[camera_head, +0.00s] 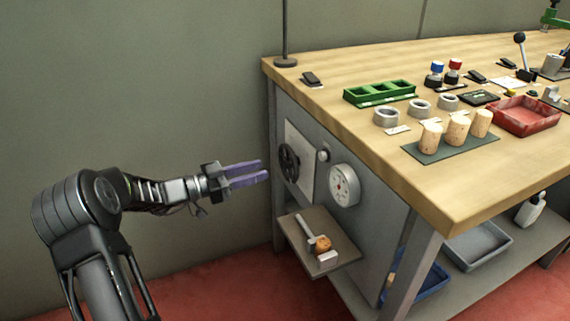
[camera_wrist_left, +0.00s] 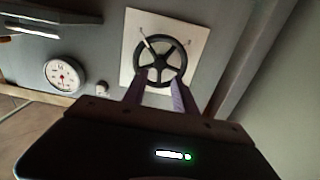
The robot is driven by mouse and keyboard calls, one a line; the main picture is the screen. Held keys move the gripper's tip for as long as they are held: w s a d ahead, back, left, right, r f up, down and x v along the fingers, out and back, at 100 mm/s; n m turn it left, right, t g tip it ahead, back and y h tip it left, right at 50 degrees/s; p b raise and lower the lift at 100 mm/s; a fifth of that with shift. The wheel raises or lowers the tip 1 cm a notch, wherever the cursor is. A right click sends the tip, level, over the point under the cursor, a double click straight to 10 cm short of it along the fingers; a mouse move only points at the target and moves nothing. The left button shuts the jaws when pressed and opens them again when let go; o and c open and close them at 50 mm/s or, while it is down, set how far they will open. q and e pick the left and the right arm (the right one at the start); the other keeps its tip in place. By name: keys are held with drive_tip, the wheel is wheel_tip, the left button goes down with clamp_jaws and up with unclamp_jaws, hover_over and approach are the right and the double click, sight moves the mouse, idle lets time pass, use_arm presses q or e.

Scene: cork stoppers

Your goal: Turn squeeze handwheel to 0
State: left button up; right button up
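The black handwheel (camera_head: 289,162) sits on a pale plate (camera_head: 304,150) on the bench's end panel. In the left wrist view the handwheel (camera_wrist_left: 161,60) shows several spokes and a light handle or pointer at its upper left. A round white dial gauge (camera_head: 343,185) is beside it, and it also shows in the left wrist view (camera_wrist_left: 65,75); its numbers are too small to read. My left gripper (camera_head: 265,170) is open, its two purple fingers pointing at the handwheel and a little short of it. Nothing is between the fingers. My right gripper is not in view.
A small shelf (camera_head: 338,258) with a cork piece (camera_head: 323,243) juts out below the wheel. The bench top (camera_head: 340,112) carries corks, rings, a green tray (camera_head: 380,92) and a red tray (camera_head: 526,116). The space left of the panel is free.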

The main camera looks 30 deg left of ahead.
sight(285, 164)
use_arm(q)
drive_tip(key=shift+b+x, duration=0.55)
drive_tip(key=shift+x, duration=3.4)
clamp_jaws()
